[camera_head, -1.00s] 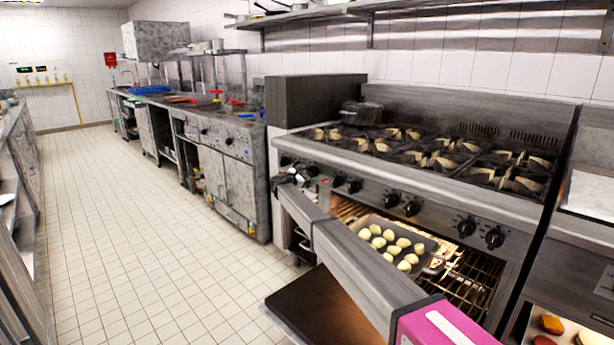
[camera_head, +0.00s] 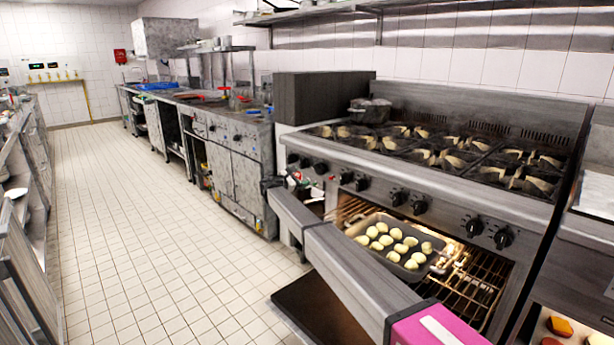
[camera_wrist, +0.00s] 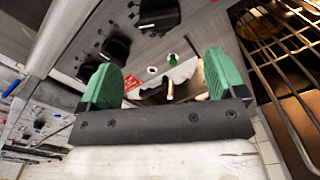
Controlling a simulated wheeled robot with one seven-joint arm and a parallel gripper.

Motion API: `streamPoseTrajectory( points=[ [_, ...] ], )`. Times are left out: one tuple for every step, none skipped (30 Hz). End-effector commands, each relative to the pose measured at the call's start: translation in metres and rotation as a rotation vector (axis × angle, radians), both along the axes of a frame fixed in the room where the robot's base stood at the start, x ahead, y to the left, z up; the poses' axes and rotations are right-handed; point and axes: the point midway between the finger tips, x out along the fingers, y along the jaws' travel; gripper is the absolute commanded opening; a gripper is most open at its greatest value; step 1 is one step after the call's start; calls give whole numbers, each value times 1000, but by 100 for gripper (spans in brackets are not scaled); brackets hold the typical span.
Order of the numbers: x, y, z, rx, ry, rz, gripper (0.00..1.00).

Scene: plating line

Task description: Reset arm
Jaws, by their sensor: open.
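My gripper (camera_wrist: 161,92) is open, its two green fingertips spread apart in the wrist view with nothing held between them. Behind the fingers are the stove's front panel with black knobs (camera_wrist: 160,14) and, at the right, the oven's wire rack (camera_wrist: 285,75). In the head view my arm, with its pink part, reaches from the bottom toward the left end of the stove front; the gripper (camera_head: 272,186) is small and dark there. The oven is open, and a tray (camera_head: 368,224) of pale round pieces sits on its rack (camera_head: 475,282).
The stove (camera_head: 425,195) with several burners stands at the right. The opened oven door (camera_head: 325,308) lies low in front. A pot (camera_head: 370,110) stands at the back of the stove. Counters line the left and far right. The tiled floor (camera_head: 150,235) is clear.

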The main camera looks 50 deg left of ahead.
Motion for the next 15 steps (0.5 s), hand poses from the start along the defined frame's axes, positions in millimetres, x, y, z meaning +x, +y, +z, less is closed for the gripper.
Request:
streamPoseTrajectory(
  points=[
    [-6, -1, 0, 0, 0, 0, 90],
    [-8, -1, 0, 0, 0, 0, 90],
    [-10, -1, 0, 0, 0, -1, 90],
    [-11, -1, 0, 0, 0, -1, 90],
    [-11, -1, 0, 0, 0, -1, 90],
    [-12, -1, 0, 0, 0, -1, 90],
    [-12, 0, 0, 0, 0, -1, 90],
    [-11, 0, 0, 0, 0, -1, 90],
    [-11, 0, 0, 0, 0, -1, 90],
    [-11, 0, 0, 0, 0, -1, 90],
    [-11, 0, 0, 0, 0, -1, 90],
    [-11, 0, 0, 0, 0, -1, 90],
    [-11, 0, 0, 0, 0, -1, 90],
    [-11, 0, 0, 0, 0, -1, 90],
    [-11, 0, 0, 0, 0, -1, 90]
  ],
)
